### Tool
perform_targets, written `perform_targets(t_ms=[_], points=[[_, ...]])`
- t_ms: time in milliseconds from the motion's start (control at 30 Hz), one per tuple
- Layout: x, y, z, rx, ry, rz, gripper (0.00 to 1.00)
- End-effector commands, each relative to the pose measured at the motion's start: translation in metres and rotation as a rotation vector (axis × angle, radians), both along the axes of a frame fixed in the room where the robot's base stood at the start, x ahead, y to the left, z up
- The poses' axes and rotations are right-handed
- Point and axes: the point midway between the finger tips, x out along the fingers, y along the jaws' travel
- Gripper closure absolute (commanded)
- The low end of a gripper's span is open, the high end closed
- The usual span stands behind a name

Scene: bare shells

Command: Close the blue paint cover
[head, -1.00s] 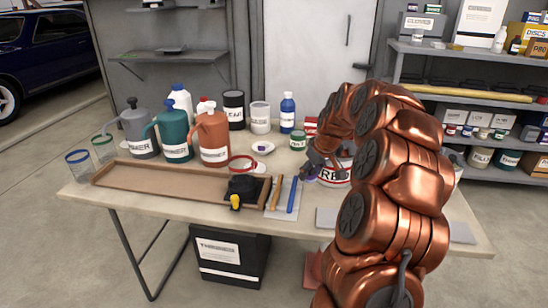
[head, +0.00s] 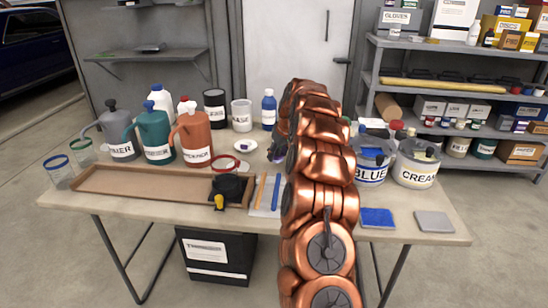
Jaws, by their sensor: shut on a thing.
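The blue paint can (head: 371,174), a metal can with a white "BLUE" label, stands on the right part of the table, just right of my arm. A grey cover with a small purple piece shows at its top; I cannot tell whether it is fully seated. My gripper (head: 278,148) is left of the blue can, over the middle of the table, apart from it. It is mostly hidden behind my copper arm. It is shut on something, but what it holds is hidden.
The cream can (head: 415,174) stands close to the blue can's right. A blue pad (head: 377,218) and a grey pad (head: 434,222) lie in front. Jugs, a long tray (head: 125,183) and a black tool (head: 230,187) fill the left.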

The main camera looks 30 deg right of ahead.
Motion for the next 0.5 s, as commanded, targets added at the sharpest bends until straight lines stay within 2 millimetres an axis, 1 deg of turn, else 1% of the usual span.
perform_targets(t_ms=[100, 200, 300, 500], points=[[0.013, -0.003, 0.000, -0.004, -0.003, -0.001, 0.94], [0.020, -0.004, -0.003, 0.000, 0.002, -0.001, 0.94], [0.027, -0.005, -0.001, -0.003, -0.001, -0.001, 0.94], [0.031, -0.005, -0.003, -0.001, -0.001, 0.001, 0.94]])
